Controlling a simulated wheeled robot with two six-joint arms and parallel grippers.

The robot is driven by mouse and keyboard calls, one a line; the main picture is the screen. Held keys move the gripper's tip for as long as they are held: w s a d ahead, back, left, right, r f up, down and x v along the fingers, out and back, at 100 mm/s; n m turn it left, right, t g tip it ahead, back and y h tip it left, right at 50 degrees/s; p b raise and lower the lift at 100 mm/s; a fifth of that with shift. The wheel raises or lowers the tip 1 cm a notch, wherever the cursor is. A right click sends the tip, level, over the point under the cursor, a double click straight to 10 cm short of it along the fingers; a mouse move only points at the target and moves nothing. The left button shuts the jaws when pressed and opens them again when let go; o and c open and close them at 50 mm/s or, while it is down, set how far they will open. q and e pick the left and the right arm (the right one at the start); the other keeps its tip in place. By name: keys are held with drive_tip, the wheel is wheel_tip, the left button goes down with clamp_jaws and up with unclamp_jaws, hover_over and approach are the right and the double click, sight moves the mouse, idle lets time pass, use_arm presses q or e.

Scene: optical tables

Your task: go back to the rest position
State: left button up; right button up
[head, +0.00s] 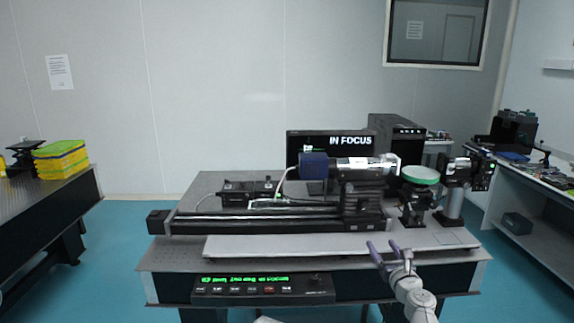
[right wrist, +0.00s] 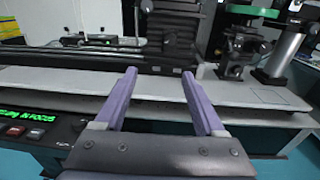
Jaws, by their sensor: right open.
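My right gripper (head: 382,248) comes in from the lower right and is at the front edge of the optical table (head: 165,258). Its two purple fingers are spread apart with nothing between them. In the right wrist view, the open fingers (right wrist: 160,75) point at the light grey base plate (right wrist: 255,92) and the dark stage behind it. My left gripper does not show in the head view.
A rail stage (head: 265,221) carries a camera with a blue end (head: 314,165). A green round optic (head: 420,175) stands to its right. A control box (head: 262,289) sits at the table's front. A monitor (head: 345,141) reads "IN FOCUS". Side tables stand left and right.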

drive_tip(key=s+a+f+n+g+y+p, duration=0.1)
drive_tip(key=a+f+n+g+y, duration=0.15)
drive_tip(key=a+n, duration=0.4)
drive_tip(key=s+a+f+n+g+y, duration=0.1)
drive_tip(key=s+a+n+g+y, duration=0.15)
drive_tip(key=a+n, duration=0.45)
drive_tip(key=s+a+f+n+g+y+p, duration=0.1)
drive_tip(key=s+a+f+n+g, duration=0.25)
drive_tip(key=a+n, duration=0.2)
drive_tip(key=s+a+f+n+g+p, duration=0.1)
drive_tip(key=s+a+f+n+g, duration=0.25)
drive_tip(key=s+a+n, duration=0.2)
drive_tip(key=s+d+f+n+g+h+p, duration=0.1)
drive_tip(key=s+f+n+g+h, duration=0.2)
drive_tip(key=s+n, duration=0.4)
drive_tip(key=s+d+f+n+g+h+p, duration=0.1)
drive_tip(key=s+f+n+g+h, duration=0.2)
drive_tip(key=s+n+h, duration=0.2)
drive_tip(key=s+n, duration=0.2)
drive_tip(key=s, duration=0.1)
drive_tip(key=shift+s+d+f+n+h, duration=0.2)
drive_tip(key=shift+s+d+n+h, duration=0.1)
drive_tip(key=shift+s+d+n, duration=0.1)
